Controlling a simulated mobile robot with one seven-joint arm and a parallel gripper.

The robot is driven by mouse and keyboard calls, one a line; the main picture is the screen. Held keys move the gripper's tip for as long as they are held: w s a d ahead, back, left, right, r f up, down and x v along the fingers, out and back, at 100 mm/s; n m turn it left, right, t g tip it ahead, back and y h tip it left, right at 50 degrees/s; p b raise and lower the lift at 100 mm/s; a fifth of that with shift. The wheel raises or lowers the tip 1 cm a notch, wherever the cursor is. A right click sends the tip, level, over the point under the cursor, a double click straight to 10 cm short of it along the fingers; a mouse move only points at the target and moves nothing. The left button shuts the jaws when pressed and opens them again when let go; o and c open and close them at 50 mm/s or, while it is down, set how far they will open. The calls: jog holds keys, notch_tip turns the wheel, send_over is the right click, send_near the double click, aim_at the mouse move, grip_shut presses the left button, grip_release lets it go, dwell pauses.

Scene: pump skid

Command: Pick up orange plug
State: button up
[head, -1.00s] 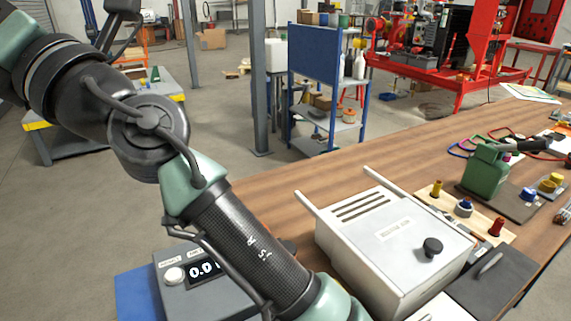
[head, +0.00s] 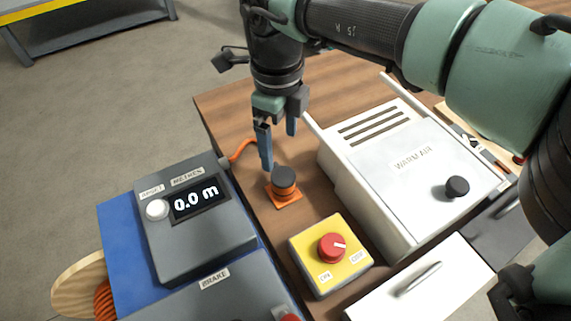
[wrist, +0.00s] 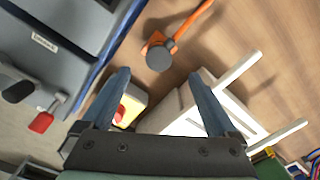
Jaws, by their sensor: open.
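An orange square piece with a dark round cap on top (head: 284,183) sits on the wooden bench in the head view. It looks like the orange plug. It also shows at the top middle of the wrist view (wrist: 160,52), with an orange strip running up and right from it. My gripper (head: 279,150) points down, open and empty, with blue fingers above and behind the cap in the head view. In the wrist view my gripper (wrist: 160,76) has its fingertips spread wide, and the cap lies past them, nearly centred. No contact is visible.
A grey meter box (head: 190,225) stands left of the plug, with an orange cable (head: 242,149) at its corner. A yellow box with a red knob (head: 331,250) stands in front. A white warm-air box (head: 405,165) is at right. Bare bench lies behind the plug.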

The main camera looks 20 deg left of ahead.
aim_at(283, 175)
notch_tip(283, 175, down, 5)
jog(key=shift+s, duration=0.15)
jog(key=shift+d+f, duration=0.15)
jog(key=shift+f, duration=1.2)
jog(key=shift+d+f, duration=0.15)
jog(key=shift+f, duration=1.2)
jog(key=shift+r, duration=0.1)
grip_shut()
